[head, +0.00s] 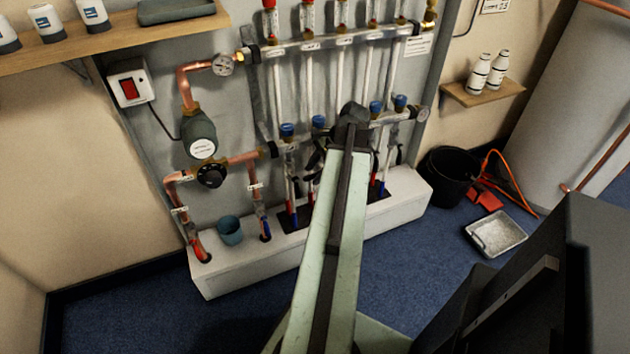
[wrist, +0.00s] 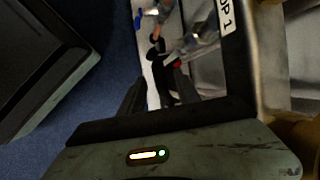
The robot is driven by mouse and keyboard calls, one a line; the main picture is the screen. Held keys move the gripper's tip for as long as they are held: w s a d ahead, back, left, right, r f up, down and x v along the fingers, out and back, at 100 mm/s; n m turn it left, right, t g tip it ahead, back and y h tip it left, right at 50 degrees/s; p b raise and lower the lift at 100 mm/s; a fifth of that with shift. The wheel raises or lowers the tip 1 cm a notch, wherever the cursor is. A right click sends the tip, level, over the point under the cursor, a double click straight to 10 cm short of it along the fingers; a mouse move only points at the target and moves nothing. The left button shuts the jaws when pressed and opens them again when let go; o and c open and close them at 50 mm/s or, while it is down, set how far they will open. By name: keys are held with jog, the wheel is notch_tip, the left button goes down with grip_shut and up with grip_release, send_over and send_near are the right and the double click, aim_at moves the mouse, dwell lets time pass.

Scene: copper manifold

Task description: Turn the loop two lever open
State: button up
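The copper and steel manifold stands on the back wall, with an upper bar (head: 340,38) and a lower bar (head: 385,122). Blue caps (head: 287,130) sit on the lower bar, with pipes running down from it. My arm crosses the middle of the head view and hides part of this row. In the wrist view my gripper (wrist: 158,80) has its two dark fingers apart. Small black lever-like parts (wrist: 156,47) and a pipe show beyond and between them. I cannot tell which one is the loop two lever, or whether the fingers touch it. A label ending "OP 1" (wrist: 226,14) is close on the right.
A black bucket (head: 453,172), orange hose (head: 505,175) and metal tray (head: 496,234) lie to the right. Blue carpet (head: 140,318) is clear at the front left.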

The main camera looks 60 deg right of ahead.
jog(key=shift+w+f, duration=0.1)
jog(key=shift+f, duration=0.05)
grip_shut()
dwell(1.4)
